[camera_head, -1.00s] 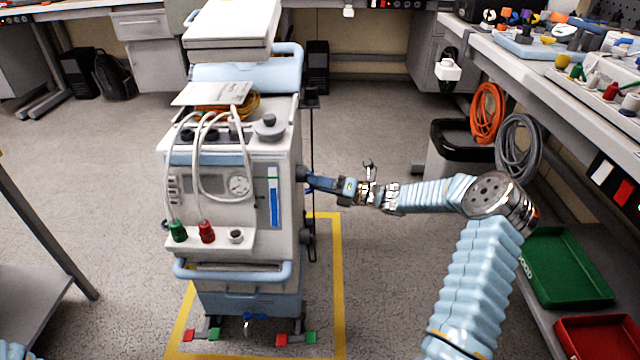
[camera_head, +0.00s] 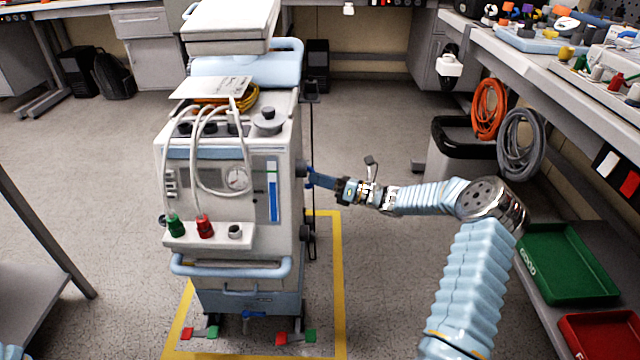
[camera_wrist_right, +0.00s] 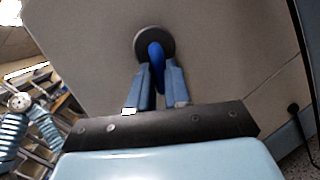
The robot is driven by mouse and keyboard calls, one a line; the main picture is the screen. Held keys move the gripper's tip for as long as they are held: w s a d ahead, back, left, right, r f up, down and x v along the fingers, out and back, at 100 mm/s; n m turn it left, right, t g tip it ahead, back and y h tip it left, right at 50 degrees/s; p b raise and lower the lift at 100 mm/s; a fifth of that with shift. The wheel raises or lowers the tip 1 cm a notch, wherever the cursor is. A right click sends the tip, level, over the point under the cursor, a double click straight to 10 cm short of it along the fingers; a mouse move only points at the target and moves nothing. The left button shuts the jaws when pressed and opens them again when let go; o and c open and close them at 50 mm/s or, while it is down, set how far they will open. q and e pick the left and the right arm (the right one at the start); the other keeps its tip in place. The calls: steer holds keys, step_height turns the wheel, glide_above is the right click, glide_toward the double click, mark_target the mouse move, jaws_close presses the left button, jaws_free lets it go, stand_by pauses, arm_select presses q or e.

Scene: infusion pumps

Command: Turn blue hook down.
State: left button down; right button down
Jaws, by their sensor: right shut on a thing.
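The blue hook (camera_wrist_right: 157,56) sits on a round dark disc (camera_wrist_right: 154,43) on the side wall of the white pump cart (camera_head: 226,262). In the right wrist view my right gripper (camera_wrist_right: 157,72) has one finger on each side of the hook and is shut on it. In the head view a bit of the hook (camera_head: 308,170) shows at the cart's right side, with my right gripper (camera_head: 313,177) reaching it from the right. The fingers partly cover the hook, so its exact angle is hard to tell. My left gripper is not in view.
A workbench (camera_head: 545,85) runs along the right, with a grey bin (camera_head: 460,160) and coiled orange (camera_head: 488,110) and grey hoses beside it. Green (camera_head: 565,265) and red trays lie at lower right. A yellow floor outline (camera_head: 338,280) surrounds the cart. Floor between cart and bin is open.

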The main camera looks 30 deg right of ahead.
steer(key=c, duration=1.1)
jaws_free()
steer(key=v, duration=1.3)
steer(key=shift+s+d+f, duration=0.2)
steer(key=shift+s+d, duration=0.05)
steer(key=shift+d, duration=0.05)
